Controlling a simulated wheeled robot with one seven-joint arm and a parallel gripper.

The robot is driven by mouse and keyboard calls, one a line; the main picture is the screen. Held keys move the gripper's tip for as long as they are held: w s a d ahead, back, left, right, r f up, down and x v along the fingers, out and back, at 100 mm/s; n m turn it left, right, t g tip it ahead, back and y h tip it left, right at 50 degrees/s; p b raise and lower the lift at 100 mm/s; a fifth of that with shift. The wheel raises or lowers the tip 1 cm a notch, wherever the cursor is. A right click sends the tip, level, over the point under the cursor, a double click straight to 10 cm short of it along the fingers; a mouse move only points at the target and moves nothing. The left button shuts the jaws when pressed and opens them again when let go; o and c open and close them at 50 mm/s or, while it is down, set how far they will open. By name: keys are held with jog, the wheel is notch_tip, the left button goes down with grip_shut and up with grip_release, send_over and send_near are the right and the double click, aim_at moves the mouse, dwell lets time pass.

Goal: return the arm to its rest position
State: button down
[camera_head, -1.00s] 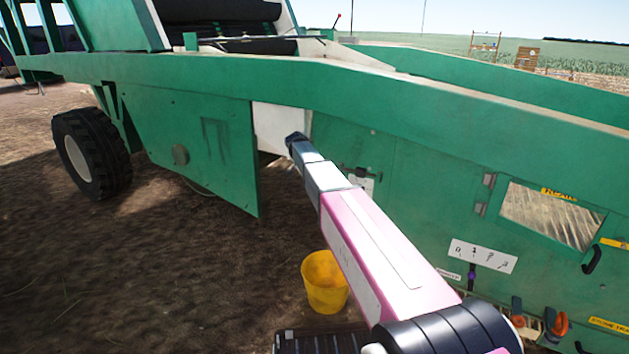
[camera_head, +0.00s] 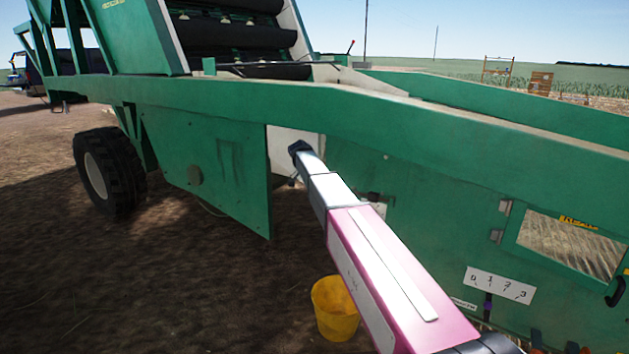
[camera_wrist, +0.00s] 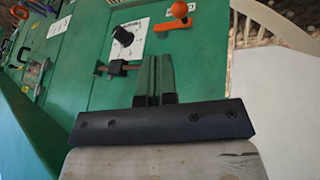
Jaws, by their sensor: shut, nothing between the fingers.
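My arm reaches out over the ground toward the side of the green onion elevator (camera_head: 440,205). My gripper (camera_head: 296,150) is at the far end, small, in front of a pale opening beside an open green side door (camera_head: 215,170). In the wrist view my gripper (camera_wrist: 154,62) shows shut, its fingers together with nothing between them. Beyond the fingertips lies a green panel with a black knob (camera_wrist: 123,36) on a white label and an orange-handled lever (camera_wrist: 178,12). I cannot tell whether the fingertips touch the panel.
A yellow bucket (camera_head: 335,310) stands on the ground below my arm. A black wheel (camera_head: 108,172) is at the left. A white label sheet (camera_head: 500,284) and a window (camera_head: 570,245) are on the right side panel. A pale surface (camera_wrist: 275,110) fills the wrist view's right.

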jog(key=s+d+f+n+y, duration=0.2)
jog(key=s+f, duration=0.5)
jog(key=s, duration=0.6)
jog(key=s+d+f+n+y, duration=0.2)
jog(key=s+d+f+n, duration=0.2)
jog(key=s, duration=0.9)
jog(key=s+d+f+n+g+y, duration=0.1)
jog(key=s+d+f+n, duration=0.3)
jog(key=s+f, duration=0.6)
jog(key=s, duration=0.3)
jog(key=shift+f+y, duration=0.2)
jog(key=shift+y, duration=0.2)
jog(key=shift+d, duration=0.1)
